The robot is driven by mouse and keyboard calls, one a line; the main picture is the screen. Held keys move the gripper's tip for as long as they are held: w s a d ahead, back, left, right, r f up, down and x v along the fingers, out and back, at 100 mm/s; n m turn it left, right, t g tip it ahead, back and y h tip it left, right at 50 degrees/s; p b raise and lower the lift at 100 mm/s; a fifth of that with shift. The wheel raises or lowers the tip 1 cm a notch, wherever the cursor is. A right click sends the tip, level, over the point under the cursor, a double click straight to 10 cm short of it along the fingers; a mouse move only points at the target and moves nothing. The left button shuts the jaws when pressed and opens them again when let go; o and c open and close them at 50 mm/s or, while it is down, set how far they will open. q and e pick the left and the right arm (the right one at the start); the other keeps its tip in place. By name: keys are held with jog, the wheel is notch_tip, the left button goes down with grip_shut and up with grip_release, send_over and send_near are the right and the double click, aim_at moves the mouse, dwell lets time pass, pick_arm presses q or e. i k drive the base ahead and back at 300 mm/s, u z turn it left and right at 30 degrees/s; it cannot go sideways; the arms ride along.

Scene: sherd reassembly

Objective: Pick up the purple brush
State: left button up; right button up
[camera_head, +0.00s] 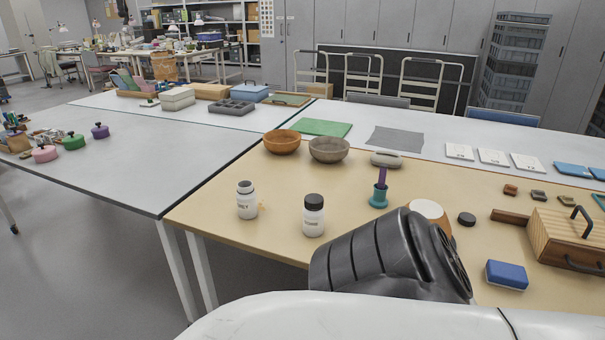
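The purple brush (382,176) stands upright in a small teal holder (378,198) on the tan table. Its purple upper part shows; its lower end is hidden inside the holder. A black ribbed part of my arm, with a white part below it, covers the front of the table just nearer than the holder. I cannot see the fingers of either gripper.
Two white bottles (246,200) (313,216) stand left of the holder. Brown (282,142) and grey (329,150) bowls sit behind. An orange-and-white jar (429,212), black lid (467,219), blue block (507,274) and wooden box (570,237) lie right.

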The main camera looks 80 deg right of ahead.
aim_at(383, 168)
jog(key=k, duration=1.15)
jog(key=z, duration=0.25)
